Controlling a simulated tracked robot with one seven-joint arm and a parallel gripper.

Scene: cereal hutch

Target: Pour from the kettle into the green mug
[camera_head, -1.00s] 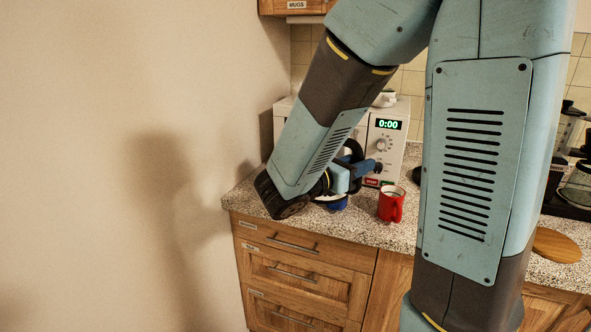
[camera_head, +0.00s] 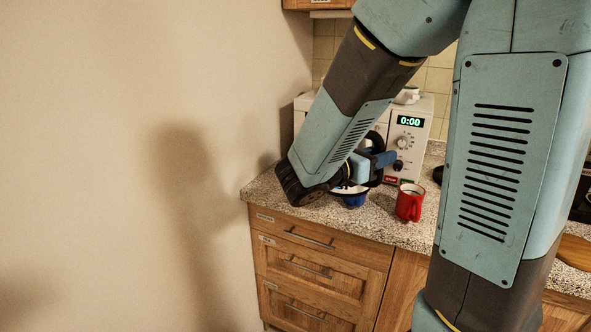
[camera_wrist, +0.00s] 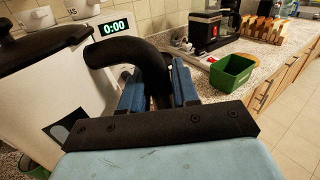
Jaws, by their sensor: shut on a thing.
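The kettle has a black lid (camera_wrist: 40,48), a pale body (camera_wrist: 85,95) with a dark label, and a thick black curved handle (camera_wrist: 125,52), large in the wrist view. My gripper (camera_wrist: 160,88) has blue fingers shut on this handle. In the head view the kettle is mostly behind my arm, and my gripper (camera_head: 372,163) shows beside its black handle. A green rounded thing (camera_wrist: 36,168), possibly the green mug, is cut off at the lower left of the wrist view, below the kettle. I cannot make out the green mug in the head view.
A red mug (camera_head: 410,202) and a blue vessel (camera_head: 355,199) stand near the counter's front edge. A white microwave (camera_head: 425,118) is behind, with crockery on top. The wrist view shows a green box (camera_wrist: 232,72) and a coffee machine (camera_wrist: 208,30). A wall bounds the left.

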